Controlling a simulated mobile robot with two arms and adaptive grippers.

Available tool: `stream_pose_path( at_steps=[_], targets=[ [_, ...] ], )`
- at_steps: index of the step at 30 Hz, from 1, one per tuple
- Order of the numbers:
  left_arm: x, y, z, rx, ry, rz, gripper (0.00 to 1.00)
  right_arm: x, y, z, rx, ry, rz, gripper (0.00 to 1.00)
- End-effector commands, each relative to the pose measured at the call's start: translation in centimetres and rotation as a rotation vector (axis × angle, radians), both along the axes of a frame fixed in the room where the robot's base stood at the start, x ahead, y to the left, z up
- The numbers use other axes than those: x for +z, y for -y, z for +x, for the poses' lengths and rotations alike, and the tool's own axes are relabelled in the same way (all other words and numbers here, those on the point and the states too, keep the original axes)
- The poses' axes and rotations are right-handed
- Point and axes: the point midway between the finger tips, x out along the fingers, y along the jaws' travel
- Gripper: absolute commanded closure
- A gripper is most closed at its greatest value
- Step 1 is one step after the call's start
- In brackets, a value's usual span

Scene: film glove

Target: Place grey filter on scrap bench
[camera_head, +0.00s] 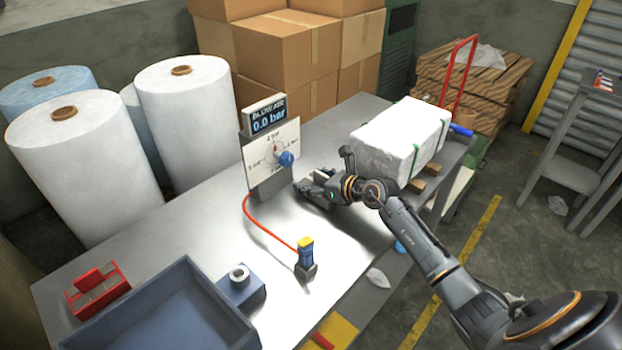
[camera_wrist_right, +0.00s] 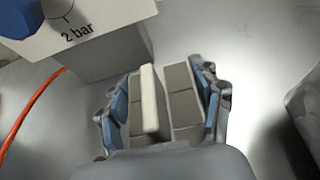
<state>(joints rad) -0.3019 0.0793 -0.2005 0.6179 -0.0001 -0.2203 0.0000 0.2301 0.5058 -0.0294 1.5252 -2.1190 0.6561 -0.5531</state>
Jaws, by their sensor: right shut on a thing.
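My right gripper (camera_head: 312,187) is low over the metal table, just right of the gauge stand. In the right wrist view its fingers (camera_wrist_right: 165,80) are shut on a thin, pale, flat piece (camera_wrist_right: 150,98), which may be the grey filter. In the head view that piece is hidden by the gripper. A grey bench (camera_head: 565,178) with a small item on top stands at the far right; I cannot tell whether it is the scrap bench. My left gripper is out of view.
White rolls and cartons stand behind.

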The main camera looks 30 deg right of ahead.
Motion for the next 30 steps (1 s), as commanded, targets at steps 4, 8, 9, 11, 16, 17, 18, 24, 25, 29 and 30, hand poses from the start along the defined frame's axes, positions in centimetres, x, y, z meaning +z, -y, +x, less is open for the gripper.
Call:
stream_pose_path(
  at_steps=[4,8,9,11,16,17,18,24,25,29,30],
  targets=[
    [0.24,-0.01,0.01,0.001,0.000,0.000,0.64,-0.08,-0.04,0.24,0.000,0.004,-0.001,0.69],
    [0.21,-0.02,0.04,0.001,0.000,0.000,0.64,-0.08,-0.05,0.22,0.000,0.004,-0.001,0.69],
    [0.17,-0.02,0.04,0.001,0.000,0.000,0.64,-0.13,-0.03,0.22,-0.001,0.003,0.000,0.69],
    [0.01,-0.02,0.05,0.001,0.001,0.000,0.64,-0.35,-0.03,0.21,-0.001,0.002,-0.001,0.69],
    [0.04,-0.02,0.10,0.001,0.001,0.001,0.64,-0.39,-0.04,0.20,-0.001,0.002,-0.001,0.12],
    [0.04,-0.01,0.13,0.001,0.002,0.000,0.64,-0.39,-0.04,0.20,0.000,0.002,0.000,0.12],
    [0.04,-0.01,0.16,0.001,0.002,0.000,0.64,-0.39,-0.04,0.20,0.000,0.002,0.000,0.12],
    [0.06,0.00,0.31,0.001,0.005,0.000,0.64,-0.37,-0.05,0.20,0.000,0.002,0.000,0.12],
    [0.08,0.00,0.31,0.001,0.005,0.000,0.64,-0.35,-0.05,0.21,0.000,0.002,0.000,0.12],
    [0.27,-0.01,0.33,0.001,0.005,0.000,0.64,0.02,0.07,-0.05,-0.001,0.002,-0.001,0.12],
    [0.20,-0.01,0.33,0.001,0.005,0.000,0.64,0.14,0.23,-0.44,0.000,0.003,-0.001,0.12]
  ],
)
